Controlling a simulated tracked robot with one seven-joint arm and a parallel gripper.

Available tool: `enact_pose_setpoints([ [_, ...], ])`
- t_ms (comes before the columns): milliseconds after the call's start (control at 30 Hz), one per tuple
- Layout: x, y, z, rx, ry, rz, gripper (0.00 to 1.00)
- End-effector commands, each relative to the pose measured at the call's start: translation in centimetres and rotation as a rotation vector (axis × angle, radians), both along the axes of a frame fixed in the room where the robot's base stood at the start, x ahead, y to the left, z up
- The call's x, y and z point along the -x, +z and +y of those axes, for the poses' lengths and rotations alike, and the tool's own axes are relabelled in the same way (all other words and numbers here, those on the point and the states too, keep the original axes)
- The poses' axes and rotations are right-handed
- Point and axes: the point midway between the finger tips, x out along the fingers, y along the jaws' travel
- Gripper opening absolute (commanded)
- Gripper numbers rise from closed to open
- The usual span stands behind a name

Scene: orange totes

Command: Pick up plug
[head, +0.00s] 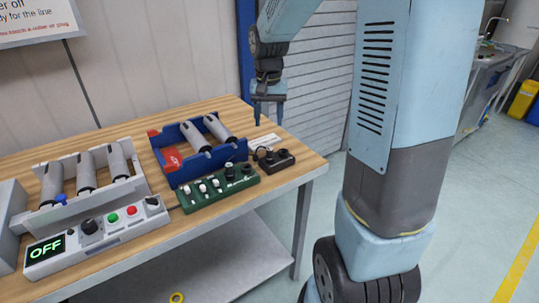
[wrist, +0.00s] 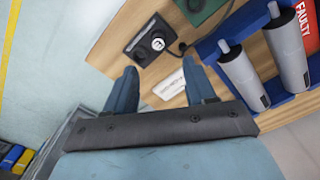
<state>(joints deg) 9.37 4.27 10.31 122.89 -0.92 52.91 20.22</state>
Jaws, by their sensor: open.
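A small dark box (head: 273,160) sits at the table's right end. It carries round dark parts, one with a white symbol on its top (wrist: 158,44) in the wrist view. I take this marked part as the plug, but I cannot be sure. A black cable end (wrist: 180,48) lies beside the box (wrist: 133,50) and its cable runs toward the green panel (wrist: 198,8). My gripper (head: 268,118) hangs above the table's back right part, open and empty. In the wrist view its two fingers (wrist: 160,66) stand apart, with the box beyond them.
A blue tray (head: 172,178) marked FAULTY holds two grey cylinders. A white rack (head: 130,188) holds several more. A white card (wrist: 169,86) lies behind the dark box. The table edge (head: 312,172) is close on the right.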

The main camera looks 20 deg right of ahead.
Motion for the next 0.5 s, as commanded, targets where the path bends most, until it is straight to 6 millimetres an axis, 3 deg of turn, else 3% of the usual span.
enact_pose_setpoints([
  [233,0.1,-4.3,0.0,0.001,0.002,0.004,0.55],
  [500,0.0,-6.2,-0.1,0.000,0.000,0.001,0.55],
])
